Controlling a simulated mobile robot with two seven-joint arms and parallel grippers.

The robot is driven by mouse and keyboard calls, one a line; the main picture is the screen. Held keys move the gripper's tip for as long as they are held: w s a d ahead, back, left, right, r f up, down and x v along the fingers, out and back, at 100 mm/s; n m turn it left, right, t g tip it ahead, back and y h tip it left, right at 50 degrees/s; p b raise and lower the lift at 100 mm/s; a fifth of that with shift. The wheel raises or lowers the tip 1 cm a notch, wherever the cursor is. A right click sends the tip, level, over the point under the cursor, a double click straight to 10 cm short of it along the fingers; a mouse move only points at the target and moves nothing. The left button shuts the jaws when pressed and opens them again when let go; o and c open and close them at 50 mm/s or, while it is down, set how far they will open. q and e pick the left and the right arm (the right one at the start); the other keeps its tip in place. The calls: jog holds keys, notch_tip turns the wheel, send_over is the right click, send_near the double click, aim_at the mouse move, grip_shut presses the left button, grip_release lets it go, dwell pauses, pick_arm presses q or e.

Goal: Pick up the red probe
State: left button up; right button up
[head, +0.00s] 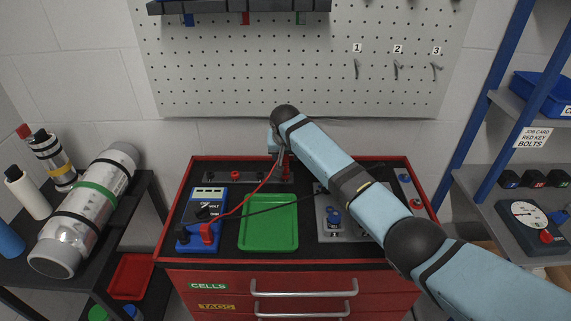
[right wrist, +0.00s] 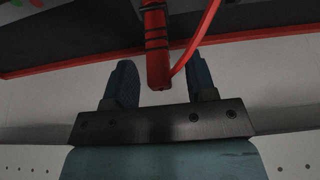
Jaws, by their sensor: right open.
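The red probe (right wrist: 156,45), a red handle with dark bands, stands between the two blue fingers of my right gripper (right wrist: 161,62) in the right wrist view. Gaps show on both sides of the probe, and the gripper is open. In the head view the red probe (head: 287,164) shows partly at the back of the red cabinet's top, beside my right gripper (head: 278,150); my wrist hides some of it. Its red lead runs to the blue multimeter (head: 207,213). My left gripper is not in view.
A green tray (head: 268,244) lies mid-top of the red cabinet (head: 230,285). A grey panel with a blue knob (head: 333,217) sits to its right, partly under my arm. A black lead crosses the top. A pegboard (head: 230,80) stands behind; shelves flank the cabinet.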

jog(key=shift+x, duration=0.8)
grip_shut()
notch_tip(320, 180, up, 20)
jog(key=shift+r+p, duration=0.15)
jog(key=shift+p, duration=0.2)
notch_tip(320, 180, up, 5)
jog(key=p, duration=0.5)
jog(key=shift+r, duration=0.15)
dwell(0.7)
